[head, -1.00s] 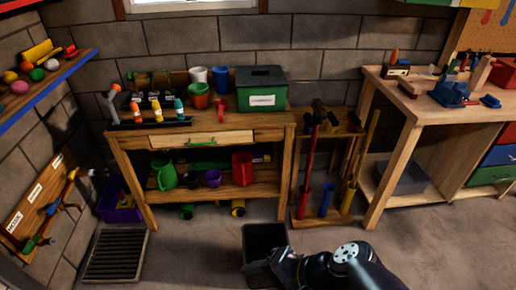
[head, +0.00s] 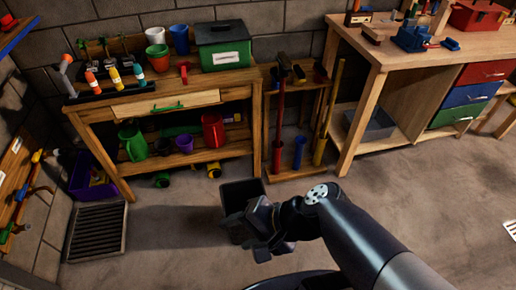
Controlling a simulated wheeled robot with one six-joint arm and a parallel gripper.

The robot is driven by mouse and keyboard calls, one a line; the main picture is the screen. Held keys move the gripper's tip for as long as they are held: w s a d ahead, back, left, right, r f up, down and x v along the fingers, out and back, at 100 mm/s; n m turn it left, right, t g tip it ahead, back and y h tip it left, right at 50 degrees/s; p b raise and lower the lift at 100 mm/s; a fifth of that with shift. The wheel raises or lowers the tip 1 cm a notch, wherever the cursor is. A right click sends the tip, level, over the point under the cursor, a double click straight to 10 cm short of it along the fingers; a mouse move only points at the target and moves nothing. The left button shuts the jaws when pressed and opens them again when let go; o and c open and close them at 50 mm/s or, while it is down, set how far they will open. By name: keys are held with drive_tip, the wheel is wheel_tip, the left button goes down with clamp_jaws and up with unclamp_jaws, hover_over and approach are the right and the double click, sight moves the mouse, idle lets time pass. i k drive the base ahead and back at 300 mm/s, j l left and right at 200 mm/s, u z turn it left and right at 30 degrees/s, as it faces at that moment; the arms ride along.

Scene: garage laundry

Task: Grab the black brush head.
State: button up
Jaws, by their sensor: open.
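I cannot single out the black brush head for certain. A dark head (head: 284,63) tops the red-handled pole in the wooden tool rack (head: 268,130), and a small dark block (head: 298,73) sits beside it on the rack's top; both are too small to identify.
A wooden potting bench (head: 160,112) with pots and a green box (head: 222,45) stands left of the rack. A workbench (head: 390,65) stands to the right. A floor grate (head: 97,230) lies at left. The floor at right is mostly clear.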

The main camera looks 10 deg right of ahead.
sight(285, 67)
drive_tip(key=i+l+z, duration=0.1)
drive_tip(key=i+l, duration=0.45)
drive_tip(key=i+l+z, duration=0.15)
drive_tip(key=i+l, duration=0.4)
drive_tip(key=i+l+z, duration=0.1)
drive_tip(key=i+l, duration=0.35)
drive_tip(key=i, duration=0.2)
